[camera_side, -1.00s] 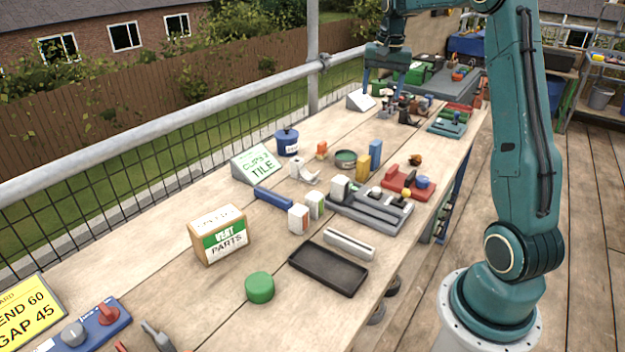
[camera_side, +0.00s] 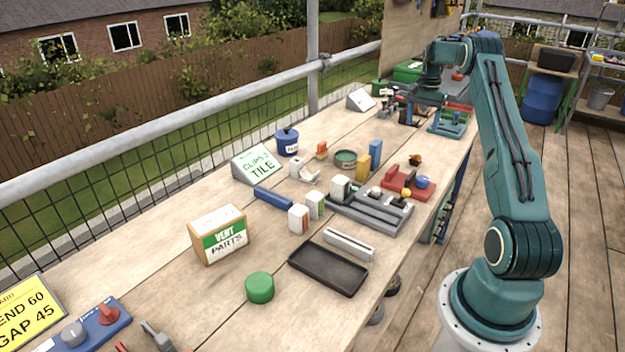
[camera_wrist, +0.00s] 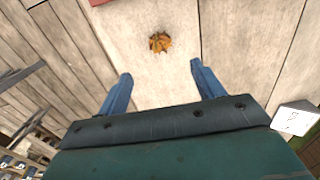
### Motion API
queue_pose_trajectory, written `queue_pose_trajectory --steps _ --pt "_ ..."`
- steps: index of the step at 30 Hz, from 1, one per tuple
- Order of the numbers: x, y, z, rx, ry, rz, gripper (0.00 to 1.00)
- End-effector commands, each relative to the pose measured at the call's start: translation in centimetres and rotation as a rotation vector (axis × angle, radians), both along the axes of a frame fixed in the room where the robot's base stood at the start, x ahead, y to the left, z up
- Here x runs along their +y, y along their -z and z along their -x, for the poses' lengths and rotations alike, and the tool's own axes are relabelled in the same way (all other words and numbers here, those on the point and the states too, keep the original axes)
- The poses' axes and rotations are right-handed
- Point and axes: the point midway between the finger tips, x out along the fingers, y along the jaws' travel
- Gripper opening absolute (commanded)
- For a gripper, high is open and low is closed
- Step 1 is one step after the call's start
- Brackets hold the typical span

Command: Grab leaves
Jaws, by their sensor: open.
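A small clump of brown-orange leaves (camera_side: 415,160) lies on the wooden bench, behind the red block fixture. The leaves also show in the wrist view (camera_wrist: 160,42), near the top middle, on a bare plank. My gripper (camera_side: 418,122) is over the far part of the bench, beyond the leaves in the side view. In the wrist view my gripper (camera_wrist: 158,75) has its two blue fingers wide apart with nothing between them. The leaves lie ahead of the fingertips, roughly in line with the gap and apart from both fingers.
The red fixture (camera_side: 408,183) with a blue knob stands close to the leaves. Bare planks surround the leaves. The bench's right edge is near.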

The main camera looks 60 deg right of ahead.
Motion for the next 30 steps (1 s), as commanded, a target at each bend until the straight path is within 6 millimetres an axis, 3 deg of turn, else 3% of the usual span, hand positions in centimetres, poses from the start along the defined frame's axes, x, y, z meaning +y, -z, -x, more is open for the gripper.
queue_pose_trajectory --steps 8,21,30 --pt "0.1 1.6 0.0 0.001 -0.001 -0.002 0.67" --pt "0.1 7.6 0.0 0.001 -0.002 -0.002 0.67" --pt "0.0 8.6 0.0 0.000 -0.002 0.000 0.67"
